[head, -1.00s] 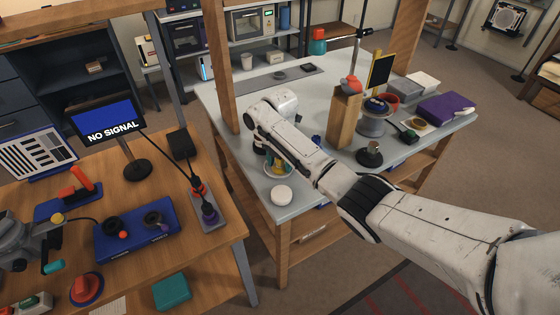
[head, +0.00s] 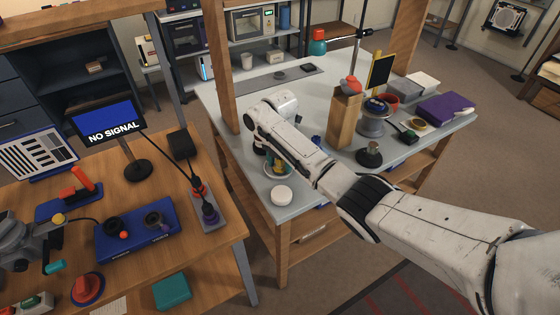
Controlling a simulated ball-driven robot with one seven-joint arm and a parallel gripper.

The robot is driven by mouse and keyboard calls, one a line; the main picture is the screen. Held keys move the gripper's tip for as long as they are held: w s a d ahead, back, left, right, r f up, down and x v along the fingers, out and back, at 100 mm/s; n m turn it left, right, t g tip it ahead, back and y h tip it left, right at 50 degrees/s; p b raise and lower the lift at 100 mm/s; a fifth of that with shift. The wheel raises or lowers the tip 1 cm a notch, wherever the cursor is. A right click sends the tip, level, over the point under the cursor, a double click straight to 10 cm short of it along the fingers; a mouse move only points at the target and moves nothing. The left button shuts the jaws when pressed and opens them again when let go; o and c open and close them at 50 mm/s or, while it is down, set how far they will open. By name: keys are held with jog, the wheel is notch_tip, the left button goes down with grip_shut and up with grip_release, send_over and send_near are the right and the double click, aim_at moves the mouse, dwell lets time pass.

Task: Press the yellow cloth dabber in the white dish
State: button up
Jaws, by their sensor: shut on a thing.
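My white arm reaches across the grey-topped bench, and its wrist is bent down over a small shallow white dish (head: 279,174). My gripper (head: 273,158) points down at the dish, and its fingers are small and partly hidden behind my forearm. It is shut on the yellow cloth dabber (head: 272,167), of which only a small yellow patch shows at the dish. I cannot tell whether the dabber touches the bottom of the dish.
A round white puck-like piece (head: 281,195) lies in front of the dish near the bench edge. A wooden post (head: 221,70) rises close to the left of my wrist.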

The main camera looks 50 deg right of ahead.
jog(key=shift+r+p, duration=3.1)
jog(key=shift+r, duration=0.4)
